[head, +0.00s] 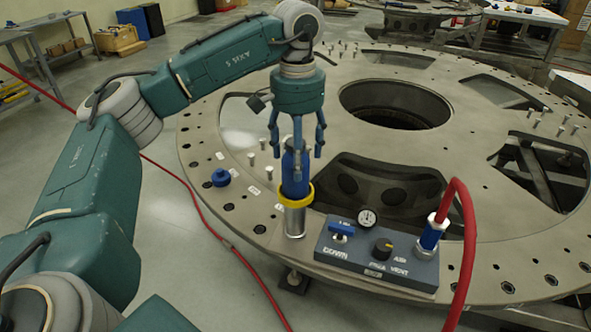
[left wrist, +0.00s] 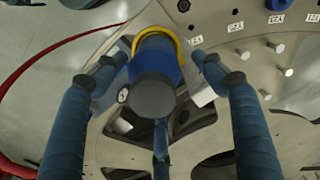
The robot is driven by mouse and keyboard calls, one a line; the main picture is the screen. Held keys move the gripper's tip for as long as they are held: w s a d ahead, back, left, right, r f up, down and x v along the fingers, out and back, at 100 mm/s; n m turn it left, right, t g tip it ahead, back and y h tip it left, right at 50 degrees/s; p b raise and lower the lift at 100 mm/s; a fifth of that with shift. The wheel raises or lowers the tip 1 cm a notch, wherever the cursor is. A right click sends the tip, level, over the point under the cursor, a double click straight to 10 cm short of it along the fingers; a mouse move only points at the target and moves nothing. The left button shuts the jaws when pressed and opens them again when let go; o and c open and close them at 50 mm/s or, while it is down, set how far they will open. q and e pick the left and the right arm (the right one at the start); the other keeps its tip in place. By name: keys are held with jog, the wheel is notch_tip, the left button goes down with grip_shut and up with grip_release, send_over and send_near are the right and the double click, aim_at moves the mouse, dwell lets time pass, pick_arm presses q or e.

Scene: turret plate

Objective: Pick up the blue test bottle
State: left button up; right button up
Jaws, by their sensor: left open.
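The blue test bottle (head: 295,175) stands upright in a metal holder (head: 295,219) with a yellow ring (head: 307,196) at the near edge of the turret plate. My left gripper (head: 296,146) points down over the bottle, its fingers spread around the bottle's upper part. In the left wrist view the bottle's dark grey end (left wrist: 153,93) sits between the open fingers (left wrist: 158,100), with gaps to the side fingers. Whether the third finger touches the bottle cannot be told. My right gripper does not show.
The turret plate (head: 215,155) has large cutouts and several upright pins. A blue cap-like part (head: 221,177) lies left of the bottle. A control box (head: 377,256) with a gauge, knobs and a red hose (head: 467,230) stands close on the right.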

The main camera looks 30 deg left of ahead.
pick_arm(q)
jog(key=f+p, duration=0.1)
jog(key=f, duration=0.1)
jog(key=s+f, duration=0.1)
jog(key=f, duration=0.1)
jog(key=shift+f+p, duration=0.2)
jog(key=shift+p, duration=0.2)
jog(key=shift+w+f, duration=0.1)
jog(key=shift+f, duration=0.25)
jog(key=shift+d, duration=0.1)
jog(key=c, duration=1.7)
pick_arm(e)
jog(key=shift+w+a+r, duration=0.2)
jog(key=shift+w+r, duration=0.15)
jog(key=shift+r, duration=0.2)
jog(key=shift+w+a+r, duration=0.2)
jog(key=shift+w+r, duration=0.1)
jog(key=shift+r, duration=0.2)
pick_arm(q)
jog(key=shift+r, duration=0.1)
jog(key=shift+c, duration=0.2)
